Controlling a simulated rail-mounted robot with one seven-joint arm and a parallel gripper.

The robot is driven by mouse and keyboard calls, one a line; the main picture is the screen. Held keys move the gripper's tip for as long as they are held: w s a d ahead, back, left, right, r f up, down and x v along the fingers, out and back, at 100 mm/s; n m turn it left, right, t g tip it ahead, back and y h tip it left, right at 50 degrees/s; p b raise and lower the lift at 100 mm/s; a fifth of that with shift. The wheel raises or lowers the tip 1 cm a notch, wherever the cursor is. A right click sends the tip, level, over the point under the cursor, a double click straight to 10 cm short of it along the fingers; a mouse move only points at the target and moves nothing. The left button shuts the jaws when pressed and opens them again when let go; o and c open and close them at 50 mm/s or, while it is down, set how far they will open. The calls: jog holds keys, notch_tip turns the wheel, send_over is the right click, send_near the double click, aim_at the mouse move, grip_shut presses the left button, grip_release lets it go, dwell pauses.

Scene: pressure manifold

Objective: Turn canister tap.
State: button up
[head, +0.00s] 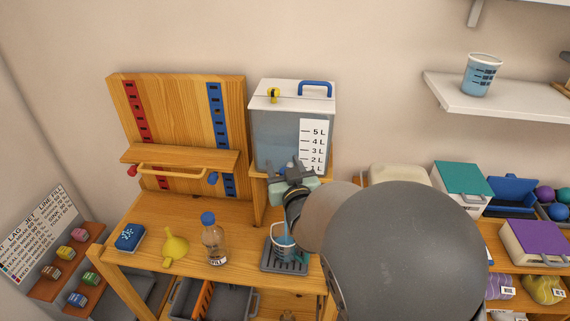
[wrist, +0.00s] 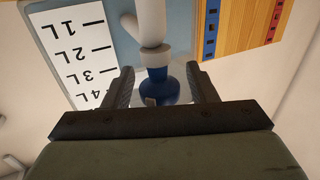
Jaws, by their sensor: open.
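The clear canister (head: 265,135) with a white lid and a litre scale (head: 313,146) stands on a wooden stand. Its scale (wrist: 82,50) shows upside down in the wrist view. The tap shows there as a white pipe and collar (wrist: 152,30) with a blue knob (wrist: 172,84). My gripper (wrist: 163,78) is open, with one finger on each side of the knob; I cannot tell whether either finger touches it. In the head view my gripper (head: 288,172) is at the canister's lower front and hides the tap.
Below my gripper, a jug (head: 284,240) stands on a dark drip tray (head: 284,267). A pegboard with a shelf (head: 180,157) stands left of the canister.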

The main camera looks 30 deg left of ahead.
jog(key=c, duration=1)
jog(key=shift+o, duration=0.2)
